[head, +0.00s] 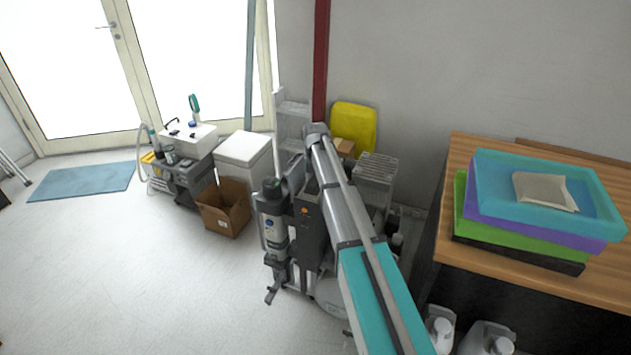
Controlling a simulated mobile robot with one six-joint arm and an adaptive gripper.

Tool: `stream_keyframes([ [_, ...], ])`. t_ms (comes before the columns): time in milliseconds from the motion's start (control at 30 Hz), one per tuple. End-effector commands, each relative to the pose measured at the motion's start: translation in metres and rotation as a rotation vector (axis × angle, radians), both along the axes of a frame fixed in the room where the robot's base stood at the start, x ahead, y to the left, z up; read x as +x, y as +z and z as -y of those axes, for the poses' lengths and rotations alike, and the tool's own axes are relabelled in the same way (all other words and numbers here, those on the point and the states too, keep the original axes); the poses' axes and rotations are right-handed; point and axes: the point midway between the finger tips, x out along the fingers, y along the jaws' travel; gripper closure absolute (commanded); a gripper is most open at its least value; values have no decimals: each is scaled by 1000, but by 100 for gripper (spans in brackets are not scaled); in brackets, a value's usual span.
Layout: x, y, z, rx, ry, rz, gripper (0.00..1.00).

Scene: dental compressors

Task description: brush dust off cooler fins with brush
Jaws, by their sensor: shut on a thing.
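My arm reaches from the lower right up to a joint near the middle of the head view. Its far end passes out of sight there, and I cannot make out my gripper or a brush. Just beyond and below the arm stands a grey compressor unit with a dark upright housing (309,227) and a pale upright cylinder (274,232) at its left. A grey slatted box (377,168) shows right of the arm; I cannot tell whether its slats are the cooler fins. My arm covers part of the equipment. Dust is too small to see.
An open cardboard box (224,208), a white box (243,155) and a grey cart (188,174) stand left of the compressor. A wooden table (465,225) with stacked coloured trays (485,200) is at right, with white jugs (486,339) below. The left floor is mostly clear.

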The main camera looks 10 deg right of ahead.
Motion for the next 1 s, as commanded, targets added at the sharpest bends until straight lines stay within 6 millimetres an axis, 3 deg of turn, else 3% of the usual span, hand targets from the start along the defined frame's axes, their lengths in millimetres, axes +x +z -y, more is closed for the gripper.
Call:
stream_keyframes([
  [533,-26,0,-16,5,1,-7,90],
  [600,-30,1,-19,4,1,-8,100],
  [1000,-32,1,-21,2,0,-5,100],
])
